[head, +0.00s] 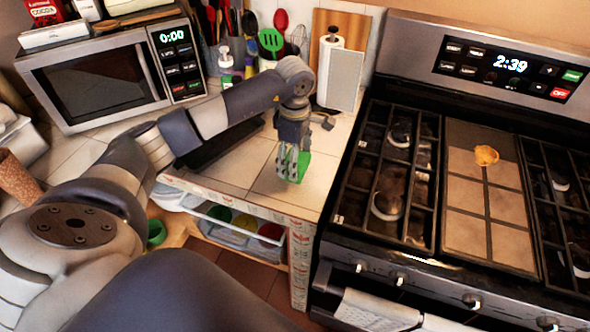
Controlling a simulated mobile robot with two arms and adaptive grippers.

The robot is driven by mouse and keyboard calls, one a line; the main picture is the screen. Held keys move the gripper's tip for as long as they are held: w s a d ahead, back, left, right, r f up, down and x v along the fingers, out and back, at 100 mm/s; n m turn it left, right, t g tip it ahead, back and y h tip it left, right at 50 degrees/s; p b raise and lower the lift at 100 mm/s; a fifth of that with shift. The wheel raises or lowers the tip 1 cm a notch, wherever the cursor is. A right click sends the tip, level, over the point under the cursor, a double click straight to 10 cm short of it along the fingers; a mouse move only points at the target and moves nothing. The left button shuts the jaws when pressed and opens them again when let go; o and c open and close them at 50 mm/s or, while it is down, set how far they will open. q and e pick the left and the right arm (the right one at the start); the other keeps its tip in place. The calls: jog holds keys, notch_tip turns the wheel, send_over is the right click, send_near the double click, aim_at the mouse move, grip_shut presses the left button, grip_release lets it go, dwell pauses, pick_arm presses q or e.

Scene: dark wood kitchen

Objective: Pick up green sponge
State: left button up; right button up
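A green sponge (304,164) is on the tiled counter near its front right corner, left of the stove. My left arm reaches in from the left, and my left gripper (289,165) points down at the sponge. The fingers overlap the sponge's left part and hide it. Whether they are open beside it or closed on it cannot be told from this view. Whether the sponge touches the counter is also unclear. My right gripper is not in view.
A gas stove (450,190) stands right of the counter. A microwave (110,78) is at the left, and a paper towel roll (330,62) and a utensil group with a green slotted spoon (270,41) stand behind. Open tiles (235,160) lie left of the gripper.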

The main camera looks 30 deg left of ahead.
pick_arm(q)
jog(key=s+d+b, duration=0.1)
jog(key=s+b, duration=0.1)
jog(key=s, duration=0.6)
jog(key=s+d+r+b, duration=0.1)
jog(key=s+b, duration=0.1)
jog(key=s, duration=0.5)
jog(key=shift+s+d+b, duration=0.3)
jog(key=shift+s+b, duration=0.05)
jog(key=shift+s, duration=0.05)
